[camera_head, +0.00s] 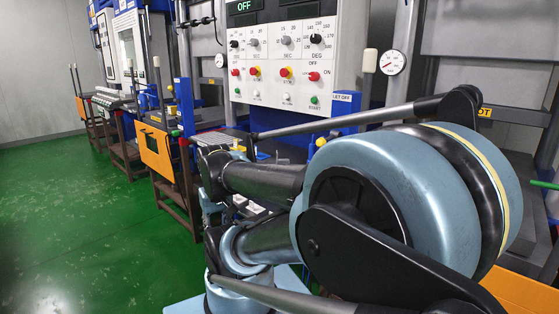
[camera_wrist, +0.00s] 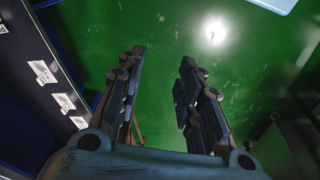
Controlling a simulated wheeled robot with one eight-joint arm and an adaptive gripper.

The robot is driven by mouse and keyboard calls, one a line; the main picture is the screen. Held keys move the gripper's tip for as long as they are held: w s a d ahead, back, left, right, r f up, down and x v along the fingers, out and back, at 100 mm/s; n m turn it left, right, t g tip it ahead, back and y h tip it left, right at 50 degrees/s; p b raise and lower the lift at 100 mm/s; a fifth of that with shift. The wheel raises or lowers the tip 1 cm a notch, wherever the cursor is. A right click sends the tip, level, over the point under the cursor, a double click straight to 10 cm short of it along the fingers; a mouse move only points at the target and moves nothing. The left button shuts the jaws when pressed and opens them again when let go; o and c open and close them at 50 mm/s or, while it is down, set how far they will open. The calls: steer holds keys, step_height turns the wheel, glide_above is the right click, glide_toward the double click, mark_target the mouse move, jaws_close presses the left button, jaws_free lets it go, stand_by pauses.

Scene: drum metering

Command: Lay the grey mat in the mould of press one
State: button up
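My gripper (camera_wrist: 162,55) is open in the wrist view, its two dark fingers apart with only green floor between them. In the head view, my own arm fills the middle and right, and I cannot make out the gripper there. I cannot pick out the grey mat or a mould in either view. A press control panel (camera_head: 262,75) with dials, coloured buttons and an OFF display stands behind my arm. I cannot tell which press is number one.
A round gauge (camera_head: 392,62) is right of the panel. An orange board (camera_head: 155,150) on a dark stand is at left. Green floor (camera_head: 80,220) is open at lower left.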

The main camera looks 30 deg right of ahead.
steer(key=shift+w+d, duration=0.2)
steer(key=shift+w, duration=0.3)
